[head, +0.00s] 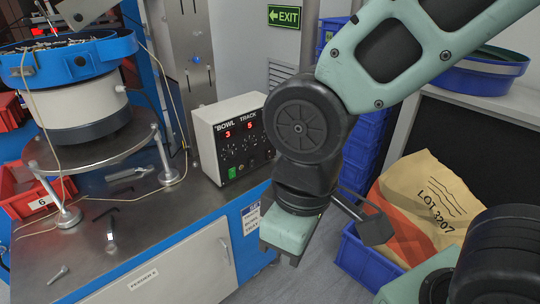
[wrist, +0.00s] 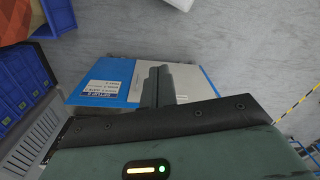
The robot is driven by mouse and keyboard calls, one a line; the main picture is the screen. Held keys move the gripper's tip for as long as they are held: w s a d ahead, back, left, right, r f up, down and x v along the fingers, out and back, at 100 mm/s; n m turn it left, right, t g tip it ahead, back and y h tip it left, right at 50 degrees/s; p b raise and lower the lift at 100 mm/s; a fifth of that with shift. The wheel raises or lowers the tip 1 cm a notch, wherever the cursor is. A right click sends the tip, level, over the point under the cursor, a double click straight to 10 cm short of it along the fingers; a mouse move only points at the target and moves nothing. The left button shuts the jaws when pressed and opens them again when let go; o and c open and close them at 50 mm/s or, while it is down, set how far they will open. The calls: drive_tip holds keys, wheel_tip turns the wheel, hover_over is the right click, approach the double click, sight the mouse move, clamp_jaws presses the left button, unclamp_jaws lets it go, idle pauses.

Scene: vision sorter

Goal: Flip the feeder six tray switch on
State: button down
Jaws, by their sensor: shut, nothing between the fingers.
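A white control box (head: 233,138) marked BOWL and TRACK stands on the metal bench, with red digits 3 and 5 and several small knobs or switches on its dark face. A small green light (head: 232,173) shows low on that face. I cannot tell which control is the tray switch, nor its position. A label "6" (head: 40,203) is on a red bin at the left. My gripper (head: 280,254) is right of the box and lower, apart from it, pointing down. In the wrist view its fingers (wrist: 158,86) are together and empty, and the box face is not visible.
The bowl feeder (head: 75,85) stands on the bench (head: 120,240) at left, with loose tools nearby. Below the box is a cabinet (head: 180,275). At right, a blue crate (head: 362,262) holds a paper sack (head: 430,200).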

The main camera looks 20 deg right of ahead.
drive_tip(key=w+d+f+n+t+y+b, duration=0.1)
drive_tip(key=w+d+f+n+t+b, duration=0.25)
drive_tip(key=w, duration=0.65)
drive_tip(key=w+d+f+n+t+y+b, duration=0.1)
drive_tip(key=w+d+f+t+b, duration=0.1)
drive_tip(key=w+f+b, duration=0.6)
drive_tip(key=w+d+f+n+t+y+b, duration=0.1)
drive_tip(key=w+d+f+n+t+b, duration=0.2)
drive_tip(key=w, duration=1)
drive_tip(key=w+d+f+n+t+b, duration=0.3)
drive_tip(key=w+d+f+b, duration=0.1)
drive_tip(key=d, duration=0.5)
drive_tip(key=w+d+f+n+t+y+b, duration=0.1)
drive_tip(key=w+d+f+n+t+b, duration=0.2)
drive_tip(key=d+f, duration=0.4)
drive_tip(key=shift+w+d+t+y+b, duration=0.3)
drive_tip(key=shift+w+d+t+b, duration=0.35)
drive_tip(key=shift+w+d+b, duration=0.3)
drive_tip(key=shift+n, duration=0.25)
drive_tip(key=x, duration=1.4)
drive_tip(key=shift+f+b, duration=0.1)
drive_tip(key=shift+b, duration=0.3)
